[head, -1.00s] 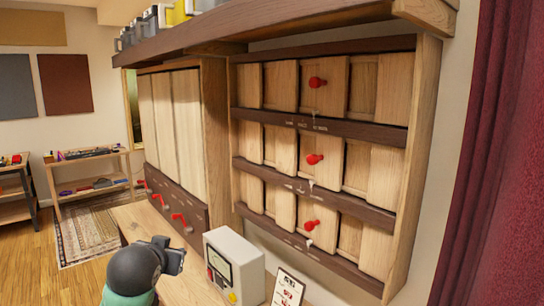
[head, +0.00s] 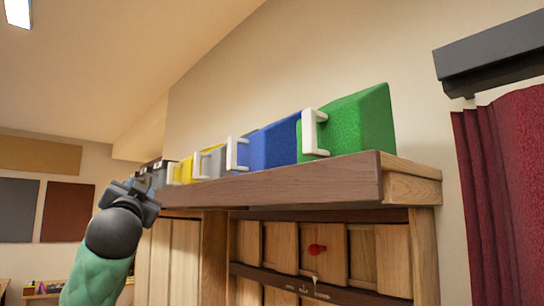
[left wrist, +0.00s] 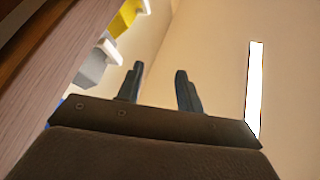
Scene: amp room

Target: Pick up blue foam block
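The blue foam block (head: 273,146) sits on top of the high wooden shelf, between a grey block and a green block. A white handle on its front faces out past the shelf edge. My left gripper (head: 143,187) is raised near the far left end of the shelf, well left of the blue block. In the left wrist view the left gripper (left wrist: 157,80) has its two fingers apart with nothing between them. A small blue sliver shows at that view's left, partly hidden by the gripper body. My right gripper is not in view.
The green block (head: 352,125), grey block (head: 215,160) and yellow block (head: 184,171) share the shelf (head: 290,186) with darker blocks farther left. A red curtain (head: 505,190) hangs at right.

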